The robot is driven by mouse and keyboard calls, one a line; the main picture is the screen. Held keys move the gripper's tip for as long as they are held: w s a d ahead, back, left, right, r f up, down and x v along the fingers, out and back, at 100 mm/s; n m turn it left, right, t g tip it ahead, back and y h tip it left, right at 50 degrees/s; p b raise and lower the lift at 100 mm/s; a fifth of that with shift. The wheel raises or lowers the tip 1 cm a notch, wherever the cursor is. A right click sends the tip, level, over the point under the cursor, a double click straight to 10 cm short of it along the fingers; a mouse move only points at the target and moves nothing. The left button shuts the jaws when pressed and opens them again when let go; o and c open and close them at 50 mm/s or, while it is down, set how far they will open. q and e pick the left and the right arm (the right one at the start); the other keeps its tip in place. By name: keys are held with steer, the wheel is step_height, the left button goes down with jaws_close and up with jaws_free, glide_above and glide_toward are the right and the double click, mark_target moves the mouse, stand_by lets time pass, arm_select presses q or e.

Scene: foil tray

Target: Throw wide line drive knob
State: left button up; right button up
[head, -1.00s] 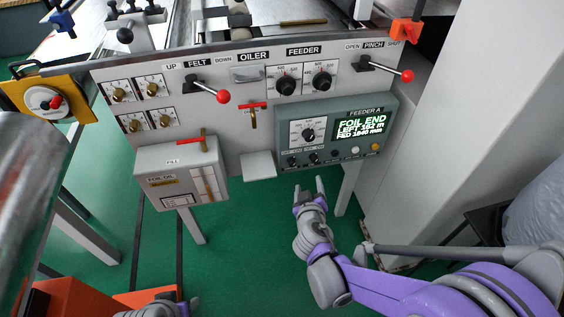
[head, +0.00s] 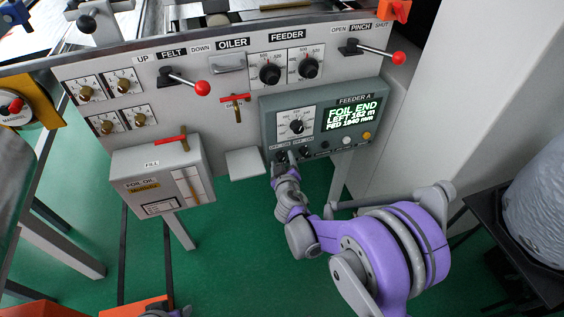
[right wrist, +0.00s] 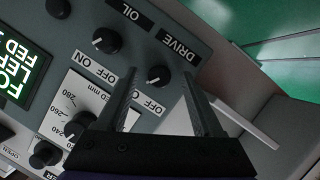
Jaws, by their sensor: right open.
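The drive knob is a small black knob (right wrist: 158,76) beside the DRIVE label in the right wrist view. A short white mark on it points toward the lower left; I cannot tell surely whether it reads OFF or ON. In the head view, it is at the lower left of the grey Feeder A box, largely behind my right gripper (head: 281,166). My right gripper (right wrist: 160,83) is open, its two fingers reaching to either side of the knob; contact is not clear. Only a sliver of my left arm's end (head: 170,312) shows at the bottom edge.
The oil knob (right wrist: 107,40) sits beside the drive knob. The Feeder A box (head: 263,125) also carries a dial (head: 296,126) and a lit screen (head: 352,118). A pale ledge (head: 245,163) is just left of my right gripper. The foil oil box (head: 128,165) stands farther left.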

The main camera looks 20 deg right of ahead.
steer(key=shift+w, duration=0.15)
jaws_close()
stand_by(0.5)
steer(key=shift+n+h+p, duration=0.4)
steer(key=shift+n+p, duration=0.15)
steer(key=shift+n, duration=0.25)
steer(key=shift+a+f+n+t+h, duration=0.15)
steer(key=shift+n+t+h, duration=0.3)
steer(key=shift+n, duration=0.45)
steer(key=n+h, duration=0.1)
steer(key=n, duration=0.1)
steer(key=shift+f+n+t, duration=0.15)
steer(key=shift+n+t, duration=0.2)
steer(key=shift+n, duration=0.05)
steer(key=shift+n+t+h+b, duration=0.6)
steer(key=shift+n+b, duration=0.3)
steer(key=shift+n, duration=0.6)
